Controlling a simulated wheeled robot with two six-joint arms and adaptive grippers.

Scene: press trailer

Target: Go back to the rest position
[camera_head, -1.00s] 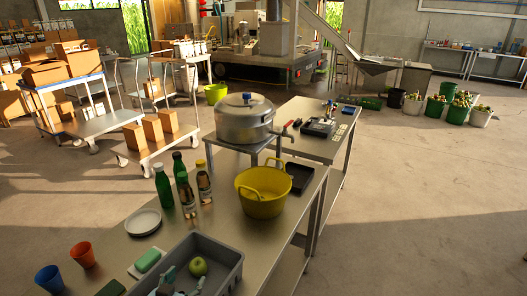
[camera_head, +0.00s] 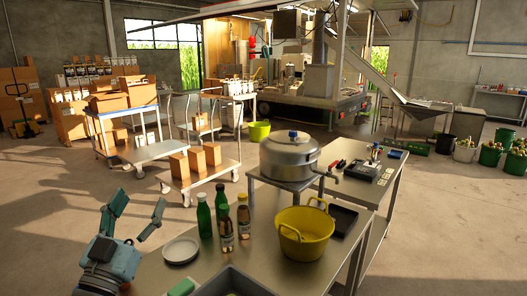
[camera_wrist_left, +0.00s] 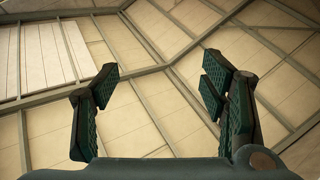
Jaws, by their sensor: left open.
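My left gripper (camera_head: 138,217) is raised at the lower left of the head view, its fingers pointing up and spread apart. It appears over the left side of the metal table (camera_head: 217,262), left of the white plate (camera_head: 181,250). In the left wrist view the left gripper (camera_wrist_left: 160,95) is open and empty, with only the ceiling panels (camera_wrist_left: 140,50) behind it. My right gripper is not in view.
On the table stand green bottles (camera_head: 204,216), brown bottles (camera_head: 243,217), a yellow tub (camera_head: 303,236) and a grey bin (camera_head: 235,285). A steel pot (camera_head: 290,158) stands behind. Carts with boxes (camera_head: 203,158) are beyond.

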